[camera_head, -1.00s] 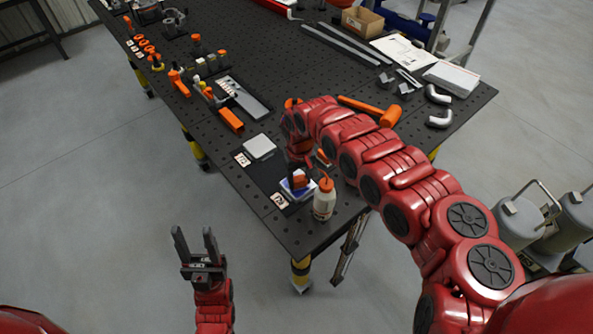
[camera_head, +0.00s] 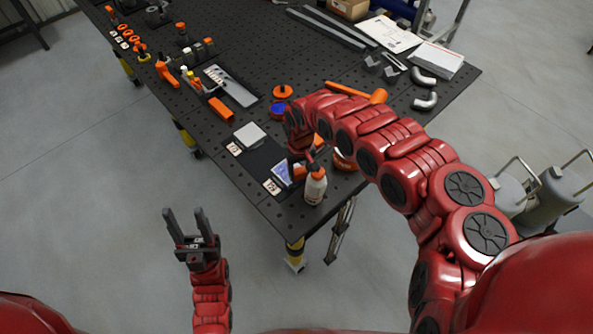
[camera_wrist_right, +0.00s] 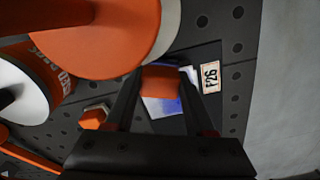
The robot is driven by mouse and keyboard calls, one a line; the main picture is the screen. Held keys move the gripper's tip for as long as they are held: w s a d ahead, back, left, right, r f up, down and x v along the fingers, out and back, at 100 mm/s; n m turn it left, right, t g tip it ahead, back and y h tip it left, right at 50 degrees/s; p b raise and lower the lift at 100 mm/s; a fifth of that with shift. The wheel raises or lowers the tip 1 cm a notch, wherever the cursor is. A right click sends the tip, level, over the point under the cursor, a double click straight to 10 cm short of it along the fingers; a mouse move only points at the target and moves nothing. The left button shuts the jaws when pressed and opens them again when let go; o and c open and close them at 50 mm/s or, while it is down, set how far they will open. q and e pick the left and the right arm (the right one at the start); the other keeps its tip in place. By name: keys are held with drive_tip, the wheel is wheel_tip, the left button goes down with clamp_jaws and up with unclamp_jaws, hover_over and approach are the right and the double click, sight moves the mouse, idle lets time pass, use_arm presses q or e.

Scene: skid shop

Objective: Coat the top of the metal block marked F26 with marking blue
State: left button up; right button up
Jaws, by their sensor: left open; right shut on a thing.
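The metal block marked F26 (camera_head: 283,173) lies on a dark mat near the table's front corner, its F26 label (camera_wrist_right: 210,77) beside it. In the right wrist view its pale top (camera_wrist_right: 153,106) shows a blue patch; part is hidden. My right gripper (camera_wrist_right: 160,92) is shut on an orange-handled tool (camera_wrist_right: 160,79) above or against the block; whether it touches is unclear. An open tin with blue inside (camera_head: 278,109) stands farther back, an orange lid (camera_head: 283,92) beside it. My left gripper (camera_head: 184,212) is open and empty, off the table's edge.
A white bottle with an orange cap (camera_head: 316,188) stands close by the right gripper. An orange tin (camera_head: 344,159) is partly behind my right arm. A second pale block (camera_head: 250,134) has its own label (camera_head: 234,149). An orange mallet (camera_head: 357,93) lies farther back.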

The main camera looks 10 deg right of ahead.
drive_tip(key=shift+w+a+f+b, duration=0.15)
drive_tip(key=shift+w+a+b, duration=0.2)
drive_tip(key=shift+w+b, duration=0.45)
drive_tip(key=shift+w+a+f+b, duration=0.1)
drive_tip(key=shift+w+a+b, duration=0.25)
drive_tip(key=shift+b, duration=0.85)
drive_tip(key=shift+w+a+r+b, duration=0.15)
drive_tip(key=shift+w+r+b, duration=0.1)
drive_tip(key=shift+b, duration=0.05)
drive_tip(key=w+b, duration=0.1)
drive_tip(key=b, duration=0.1)
drive_tip(key=w+a+b, duration=0.1)
drive_tip(key=b, duration=0.2)
drive_tip(key=shift+a+f+b, duration=0.25)
drive_tip(key=shift+b, duration=0.05)
drive_tip(key=shift+w+a+r+b, duration=0.15)
drive_tip(key=shift+w+r+b, duration=0.1)
drive_tip(key=shift+b, duration=0.4)
drive_tip(key=shift+r, duration=0.15)
drive_tip(key=shift+r+p, duration=1.4)
drive_tip(key=shift+r, duration=1.5)
drive_tip(key=shift+r, duration=0.1)
